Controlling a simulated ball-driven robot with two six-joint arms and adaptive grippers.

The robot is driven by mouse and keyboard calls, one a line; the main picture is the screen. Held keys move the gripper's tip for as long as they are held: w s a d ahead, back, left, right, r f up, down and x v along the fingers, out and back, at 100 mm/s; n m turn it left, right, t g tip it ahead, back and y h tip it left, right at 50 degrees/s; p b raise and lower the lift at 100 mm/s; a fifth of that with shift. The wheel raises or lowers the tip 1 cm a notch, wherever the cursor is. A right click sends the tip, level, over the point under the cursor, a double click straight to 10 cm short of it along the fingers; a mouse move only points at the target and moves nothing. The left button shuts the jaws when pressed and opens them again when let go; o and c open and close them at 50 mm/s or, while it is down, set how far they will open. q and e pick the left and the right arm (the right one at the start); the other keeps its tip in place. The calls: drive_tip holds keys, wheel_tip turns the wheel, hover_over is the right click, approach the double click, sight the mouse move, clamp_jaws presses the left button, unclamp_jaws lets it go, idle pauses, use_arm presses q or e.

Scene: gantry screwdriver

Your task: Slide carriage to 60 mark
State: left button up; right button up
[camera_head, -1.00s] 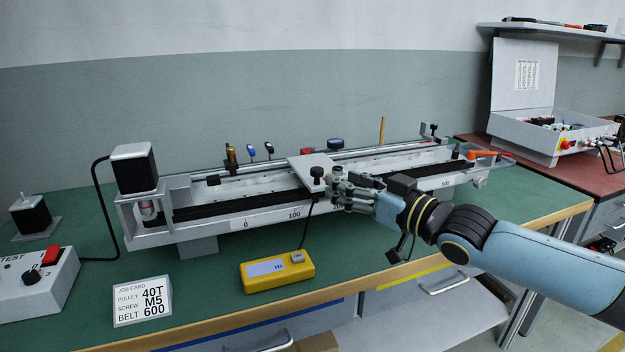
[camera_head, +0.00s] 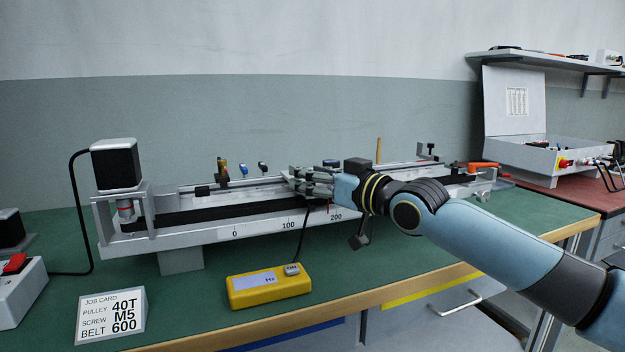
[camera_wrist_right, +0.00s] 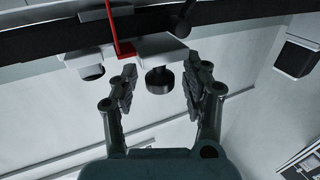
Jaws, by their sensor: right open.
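The gantry rail with its scale (camera_head: 262,230) runs across the bench; 0, 100 and 200 can be read on it. My right gripper (camera_head: 293,181) is over the rail and hides most of the carriage in the head view. In the right wrist view its open fingers (camera_wrist_right: 159,95) stand on either side of a black knob (camera_wrist_right: 159,80), with gaps visible. A pale block (camera_wrist_right: 150,48) and a red pointer (camera_wrist_right: 113,25) show beside the knob. The pointer's reading cannot be told. My left gripper is out of view.
A motor (camera_head: 116,164) stands at the rail's left end. A yellow meter (camera_head: 268,286) with a cable lies in front of the rail, left of my right forearm. A job card (camera_head: 111,316) stands front left. Small tools (camera_head: 223,167) stand behind the rail.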

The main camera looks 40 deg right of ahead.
clamp_jaws()
drive_tip(key=shift+w+f, duration=0.1)
drive_tip(key=shift+f, duration=0.05)
drive_tip(key=shift+a, duration=0.1)
